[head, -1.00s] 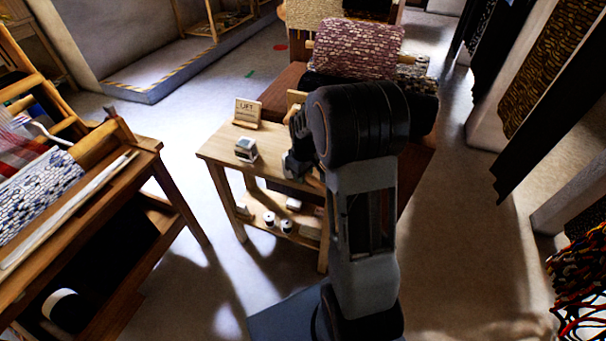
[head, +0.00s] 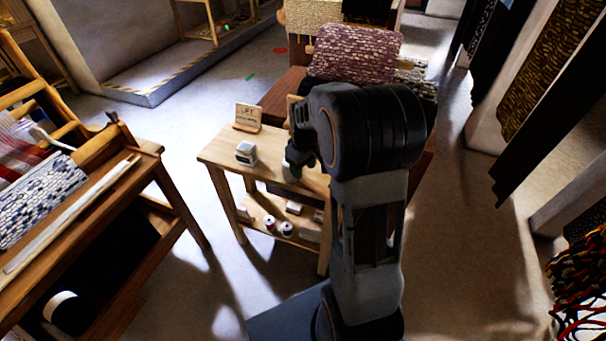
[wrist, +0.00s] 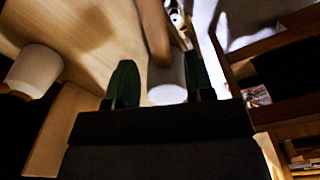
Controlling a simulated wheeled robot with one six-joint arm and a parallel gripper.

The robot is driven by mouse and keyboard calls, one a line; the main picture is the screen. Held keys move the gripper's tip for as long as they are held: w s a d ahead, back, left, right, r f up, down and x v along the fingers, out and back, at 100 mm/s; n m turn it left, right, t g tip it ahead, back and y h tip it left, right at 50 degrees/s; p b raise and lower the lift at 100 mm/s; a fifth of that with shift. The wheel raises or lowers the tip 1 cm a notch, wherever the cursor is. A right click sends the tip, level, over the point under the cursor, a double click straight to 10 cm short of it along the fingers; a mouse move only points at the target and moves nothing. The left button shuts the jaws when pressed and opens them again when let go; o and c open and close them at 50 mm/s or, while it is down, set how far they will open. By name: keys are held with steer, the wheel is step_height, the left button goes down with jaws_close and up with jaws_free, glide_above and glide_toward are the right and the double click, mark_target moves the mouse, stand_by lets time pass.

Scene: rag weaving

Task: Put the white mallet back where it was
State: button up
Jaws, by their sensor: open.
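In the wrist view, a pale, whitish rounded piece (wrist: 167,88) with a brown wooden handle-like part (wrist: 154,32) shows between my two dark green fingers; it looks like the white mallet. My gripper (wrist: 161,80) is open around it, with gaps at the sides. I cannot tell if a finger touches it. In the head view, my gripper (head: 300,168) is low over the small wooden table (head: 222,150), and a white piece (head: 289,173) shows beside it, partly hidden. A second white rounded thing (wrist: 33,70) is at the wrist view's left; I cannot tell what it is.
A small sign (head: 247,117) and a white block (head: 246,153) stand on the small table, left of my gripper. White spools (head: 286,228) are on its lower shelf. A loom bench (head: 70,205) is at left. Patterned rolls (head: 355,55) lie behind. Floor between bench and table is clear.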

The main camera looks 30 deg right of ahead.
mark_target(304, 176)
step_height(304, 176, up, 6)
steer(key=s+a+r+m+t, duration=0.1)
steer(key=s+a+m, duration=0.1)
steer(key=s+a, duration=0.2)
steer(key=s+a+r+m+t, duration=0.1)
steer(key=s+a, duration=0.4)
steer(key=s, duration=0.6)
steer(key=shift+s+r+m+t+p, duration=0.3)
steer(key=shift+r+m+p, duration=0.2)
steer(key=shift+m, duration=0.1)
steer(key=shift+a, duration=0.1)
step_height(304, 176, up, 14)
steer(key=p, duration=1.3)
steer(key=shift+s+a+r+t, duration=0.2)
steer(key=shift+a+r+t, duration=0.05)
steer(key=shift+t, duration=0.05)
